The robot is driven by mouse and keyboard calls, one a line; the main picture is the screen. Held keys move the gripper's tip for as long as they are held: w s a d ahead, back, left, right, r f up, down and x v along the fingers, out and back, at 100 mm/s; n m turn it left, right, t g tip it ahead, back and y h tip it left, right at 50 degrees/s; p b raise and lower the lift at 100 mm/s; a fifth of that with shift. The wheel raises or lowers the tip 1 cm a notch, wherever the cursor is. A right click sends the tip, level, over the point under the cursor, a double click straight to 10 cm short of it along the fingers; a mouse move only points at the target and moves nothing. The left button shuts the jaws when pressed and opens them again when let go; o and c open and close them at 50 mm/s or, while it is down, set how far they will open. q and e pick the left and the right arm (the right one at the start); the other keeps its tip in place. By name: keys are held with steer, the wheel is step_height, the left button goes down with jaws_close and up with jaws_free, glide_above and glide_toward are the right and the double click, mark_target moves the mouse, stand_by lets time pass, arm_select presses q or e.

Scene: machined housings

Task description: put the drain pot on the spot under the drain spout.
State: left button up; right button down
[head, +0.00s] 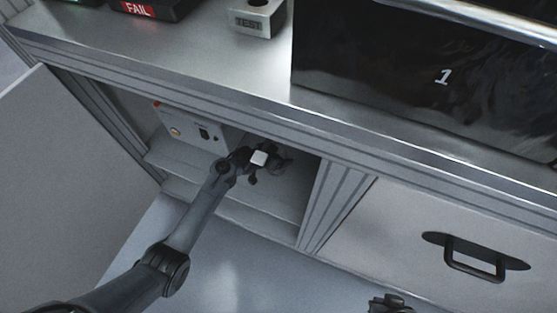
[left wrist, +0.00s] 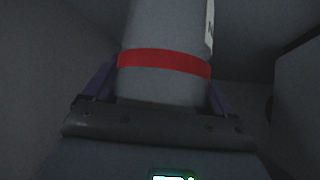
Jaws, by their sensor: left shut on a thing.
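My left gripper (head: 266,165) reaches into the open cabinet compartment under the bench. In the left wrist view its fingers (left wrist: 160,88) are shut on a grey cylinder with a red band (left wrist: 164,63), which I take to be the drain pot. A white label shows at the cylinder's right edge. In the head view the gripper and wrist hide the pot, or it is too dark to make out. I cannot pick out the drain spout or the spot under it in either view. Part of my right gripper (head: 388,303) shows at the bottom edge, too cut off to read.
The cabinet door (head: 60,185) stands open at the left. A grey panel with a dark switch (head: 203,132) is at the compartment's back left. A post (head: 322,205) bounds it at the right, beside a drawer with a black handle (head: 475,262). The bench top (head: 190,60) overhangs it.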

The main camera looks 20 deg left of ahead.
arm_select(q)
steer(key=shift+f+b, duration=1.1)
steer(key=shift+f, duration=0.5)
steer(key=shift+r, duration=0.1)
steer(key=o, duration=0.9)
steer(key=shift+f, duration=0.2)
